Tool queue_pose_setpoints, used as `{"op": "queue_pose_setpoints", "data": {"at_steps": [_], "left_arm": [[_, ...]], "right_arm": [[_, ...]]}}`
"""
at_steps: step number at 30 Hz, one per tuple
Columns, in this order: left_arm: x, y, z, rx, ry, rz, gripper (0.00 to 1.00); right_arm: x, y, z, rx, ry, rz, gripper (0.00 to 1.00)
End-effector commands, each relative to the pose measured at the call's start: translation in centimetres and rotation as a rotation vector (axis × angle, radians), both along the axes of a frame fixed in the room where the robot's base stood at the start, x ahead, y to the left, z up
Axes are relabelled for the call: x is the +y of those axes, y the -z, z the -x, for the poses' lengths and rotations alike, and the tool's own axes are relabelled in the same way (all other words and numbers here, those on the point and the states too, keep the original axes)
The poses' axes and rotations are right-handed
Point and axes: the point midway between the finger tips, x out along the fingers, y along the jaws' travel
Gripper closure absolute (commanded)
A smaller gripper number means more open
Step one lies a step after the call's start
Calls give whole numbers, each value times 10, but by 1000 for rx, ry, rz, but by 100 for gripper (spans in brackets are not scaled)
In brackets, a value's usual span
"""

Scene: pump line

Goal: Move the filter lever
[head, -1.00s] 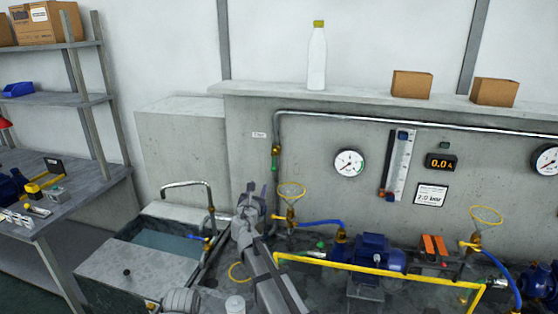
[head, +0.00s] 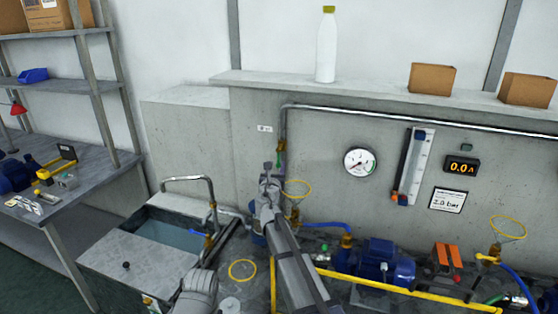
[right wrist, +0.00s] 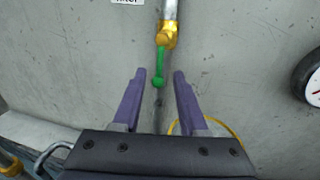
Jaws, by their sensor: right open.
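The filter lever is a green handle (right wrist: 159,65) with a rounded end, hanging down from a brass valve (right wrist: 165,39) on the grey wall pipe. In the head view the green of the lever (head: 281,158) shows just beyond my right gripper (head: 270,168), which partly covers that spot. In the right wrist view my right gripper (right wrist: 160,76) is open, with its purple fingers to the left and right of the lever's lower end. No finger is visibly touching it, and the depth gap is unclear. My left gripper is not in view.
A pressure gauge (head: 360,162) is on the wall further right.

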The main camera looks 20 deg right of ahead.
Motion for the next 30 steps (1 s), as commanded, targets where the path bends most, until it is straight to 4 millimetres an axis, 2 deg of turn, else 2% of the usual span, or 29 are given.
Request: {"op": "queue_pose_setpoints", "data": {"at_steps": [3,9,19,30], "left_arm": [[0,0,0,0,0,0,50],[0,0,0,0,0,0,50],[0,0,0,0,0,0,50],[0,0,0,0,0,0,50]], "right_arm": [[-7,0,-21,0,1,-1,58],[-19,0,-47,0,1,-1,58],[-21,0,-51,0,0,-1,58],[-21,0,-51,0,0,-1,98]]}}
